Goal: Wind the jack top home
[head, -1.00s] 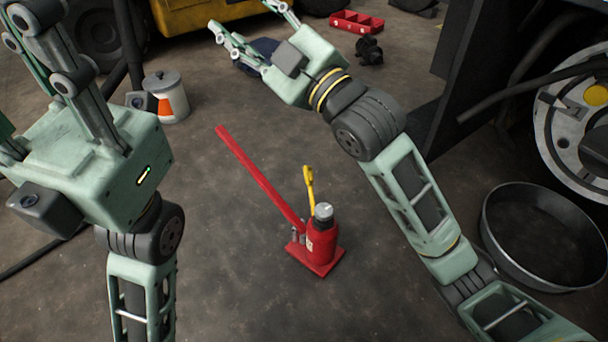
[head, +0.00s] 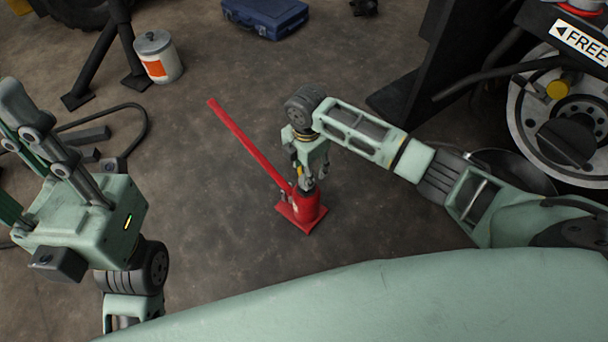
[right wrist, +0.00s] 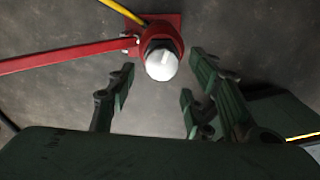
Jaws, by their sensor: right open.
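The red bottle jack (head: 312,212) stands upright on the floor, its long red lever (head: 245,143) slanting up to the left. In the right wrist view, the jack's pale round top (right wrist: 161,64) shows from above in a dark collar. My right gripper (head: 307,182) points down over the jack. It also shows in the right wrist view (right wrist: 160,76), open, with fingers on either side below the top and no clear contact. In the head view the gripper hides the top.
A blue case (head: 265,18) and a white can with an orange label (head: 157,58) stand behind. A dark hose (head: 135,112) lies at left. A dark round pan (head: 515,172) and a wheel (head: 570,115) are at right. The floor around the jack is clear.

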